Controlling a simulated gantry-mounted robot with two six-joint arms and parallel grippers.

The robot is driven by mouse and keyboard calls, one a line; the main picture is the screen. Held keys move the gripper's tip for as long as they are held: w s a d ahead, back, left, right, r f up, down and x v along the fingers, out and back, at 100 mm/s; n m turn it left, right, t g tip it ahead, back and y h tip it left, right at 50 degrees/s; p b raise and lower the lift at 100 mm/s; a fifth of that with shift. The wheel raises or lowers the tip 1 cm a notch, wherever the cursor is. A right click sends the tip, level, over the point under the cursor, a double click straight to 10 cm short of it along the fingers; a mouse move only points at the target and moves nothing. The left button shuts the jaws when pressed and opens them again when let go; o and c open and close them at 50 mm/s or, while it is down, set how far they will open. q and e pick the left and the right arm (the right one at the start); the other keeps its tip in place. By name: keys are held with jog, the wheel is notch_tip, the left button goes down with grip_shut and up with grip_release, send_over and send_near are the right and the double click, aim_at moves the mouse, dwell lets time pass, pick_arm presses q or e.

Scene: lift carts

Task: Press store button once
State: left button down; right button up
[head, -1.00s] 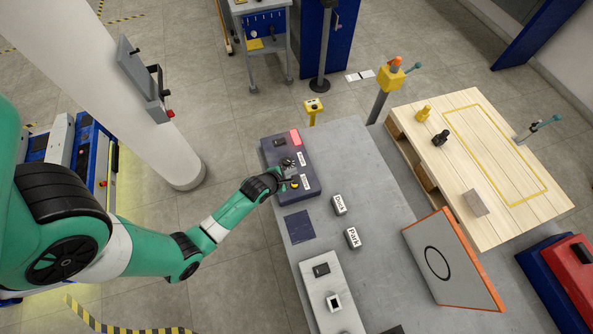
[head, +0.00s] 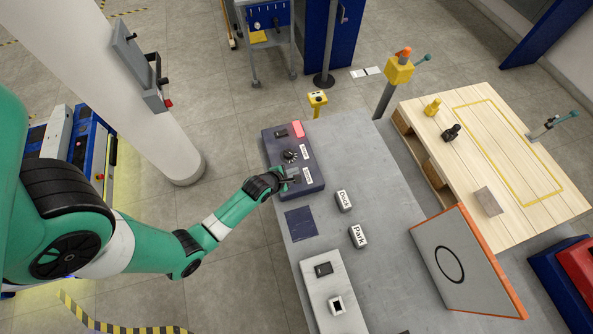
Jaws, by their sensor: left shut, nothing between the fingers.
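A dark control box (head: 310,182) stands on the grey table, with a red panel (head: 298,129), a black knob (head: 290,155) and small white labels too small to read. My left gripper (head: 291,178) is shut and empty, over the lower left part of the box beside the lower label (head: 307,178). Its fingers cover the spot there, so no button shows under them. I cannot tell whether the fingertips touch the box. I cannot make out which control is the store button. My right gripper is not in view.
Blocks labelled Dock (head: 344,201) and Park (head: 358,237) stand on the grey table (head: 375,180), right of a dark blue square (head: 300,224). A light box (head: 325,293) lies nearer. An orange-edged panel (head: 465,275) leans at the right, near a wooden table (head: 490,165).

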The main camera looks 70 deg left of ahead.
pick_arm(q)
jog(key=shift+f+b, duration=0.55)
jog(key=shift+f, duration=0.65)
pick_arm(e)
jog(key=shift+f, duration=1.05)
pick_arm(q)
jog(key=shift+f, duration=0.1)
jog(key=shift+f+b, duration=0.3)
jog(key=shift+b, duration=0.05)
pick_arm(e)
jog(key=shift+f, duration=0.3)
pick_arm(q)
jog(key=shift+f+b, duration=0.35)
jog(key=shift+f, duration=0.05)
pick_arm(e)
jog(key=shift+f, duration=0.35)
pick_arm(q)
jog(key=shift+r, duration=0.1)
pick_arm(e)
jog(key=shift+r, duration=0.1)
pick_arm(q)
jog(key=shift+r+p, duration=0.75)
jog(key=shift+p, duration=0.1)
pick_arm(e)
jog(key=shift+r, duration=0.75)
